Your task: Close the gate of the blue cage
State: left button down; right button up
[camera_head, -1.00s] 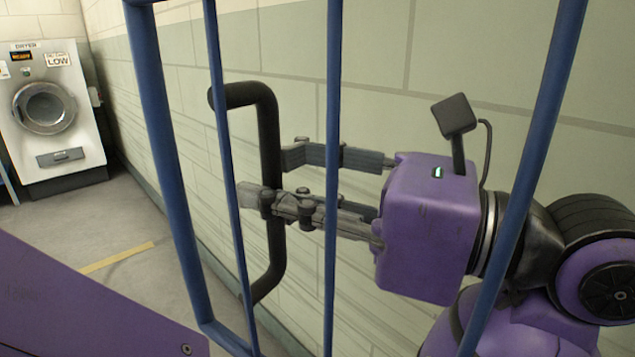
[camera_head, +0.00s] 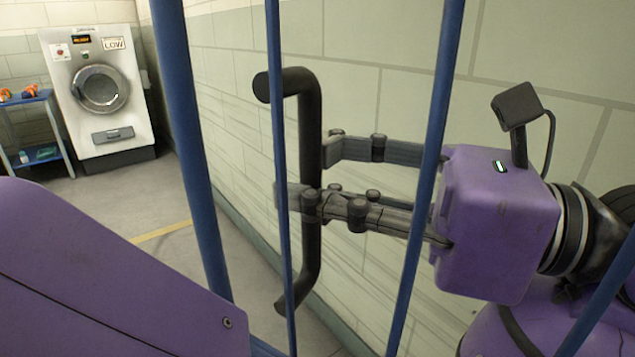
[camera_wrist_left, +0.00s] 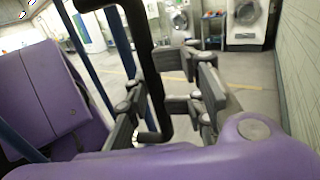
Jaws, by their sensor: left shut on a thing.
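The blue barred gate (camera_head: 190,150) stands close in front of me in the head view, with thin upright bars. Its black C-shaped handle (camera_head: 311,115) is beyond the bars; it also shows in the left wrist view (camera_wrist_left: 148,60). My left gripper (camera_head: 312,176), with a purple housing, is on the far side of the bars and shut on the upright part of the handle. A bar partly hides its lower fingertip. In the left wrist view, the fingers (camera_wrist_left: 158,98) flank the handle. My right gripper is not in view.
A pale block wall (camera_head: 350,50) runs close behind the handle and my left gripper. A white dryer (camera_head: 100,100) stands at the far left, beside a blue shelf (camera_head: 35,130) with orange items. Grey floor (camera_head: 130,205) with a yellow line is clear between.

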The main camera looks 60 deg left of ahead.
pick_arm(q)
jog(key=shift+f, duration=0.25)
jog(key=c, duration=1.9)
grip_release()
jog(key=shift+o, duration=0.8)
jog(key=shift+a, duration=0.25)
jog(key=shift+d+r, duration=0.1)
jog(key=v, duration=1.2)
